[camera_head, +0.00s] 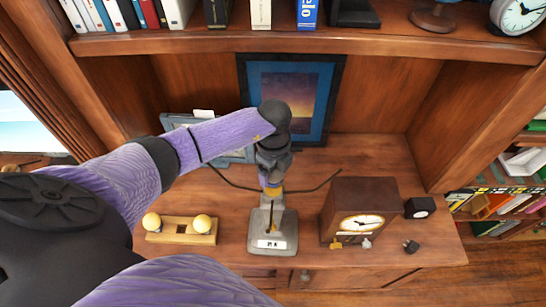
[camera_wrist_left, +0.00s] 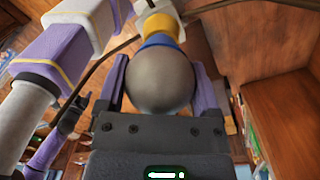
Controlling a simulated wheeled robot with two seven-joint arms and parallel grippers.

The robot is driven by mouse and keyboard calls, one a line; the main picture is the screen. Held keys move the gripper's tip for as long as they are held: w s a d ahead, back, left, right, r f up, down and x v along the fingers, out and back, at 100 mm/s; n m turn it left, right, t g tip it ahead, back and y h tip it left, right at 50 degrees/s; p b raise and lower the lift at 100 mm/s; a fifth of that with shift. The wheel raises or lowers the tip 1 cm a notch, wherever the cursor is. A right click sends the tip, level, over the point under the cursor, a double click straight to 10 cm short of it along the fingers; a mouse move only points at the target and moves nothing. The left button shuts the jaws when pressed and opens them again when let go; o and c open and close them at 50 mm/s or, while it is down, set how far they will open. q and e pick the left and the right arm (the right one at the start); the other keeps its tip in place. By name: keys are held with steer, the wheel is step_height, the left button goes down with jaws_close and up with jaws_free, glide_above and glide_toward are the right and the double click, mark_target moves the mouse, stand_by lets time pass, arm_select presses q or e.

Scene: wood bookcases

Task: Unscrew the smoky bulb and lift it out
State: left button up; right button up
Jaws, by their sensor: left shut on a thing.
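My left gripper (camera_head: 270,168) reaches over the shelf to the lamp on the grey stand (camera_head: 272,238). In the left wrist view the smoky bulb (camera_wrist_left: 160,80), a grey-brown globe, sits between the two purple fingers of my left gripper (camera_wrist_left: 160,88), which is shut on it. A blue collar (camera_wrist_left: 160,42) and a yellow socket (camera_wrist_left: 160,24) adjoin the bulb, and I see no gap between them. In the head view my own gripper and wrist hide the bulb.
A wooden holder (camera_head: 181,238) with two pale yellow bulbs (camera_head: 152,221) (camera_head: 202,223) stands left of the stand. A wooden clock (camera_head: 358,205) and a small black box (camera_head: 419,208) stand right. Framed pictures (camera_head: 290,95) lean behind; a bookshelf (camera_head: 300,42) overhangs.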

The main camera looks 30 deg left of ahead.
arm_select(q)
steer(key=shift+n, duration=0.4)
stand_by(0.3)
steer(key=o, duration=0.7)
steer(key=m, duration=0.4)
steer(key=shift+w+f+b, duration=0.1)
steer(key=shift+b, duration=0.2)
steer(key=m+b, duration=0.3)
steer(key=m, duration=1)
steer(key=shift+f+m+b, duration=0.15)
steer(key=shift+m+b, duration=0.15)
steer(key=m+b, duration=0.1)
steer(key=m, duration=0.3)
steer(key=shift+d, duration=0.1)
steer(key=m, duration=0.2)
steer(key=shift+r+m+b, duration=0.25)
steer(key=shift+m+b, duration=0.05)
steer(key=shift+b, duration=0.05)
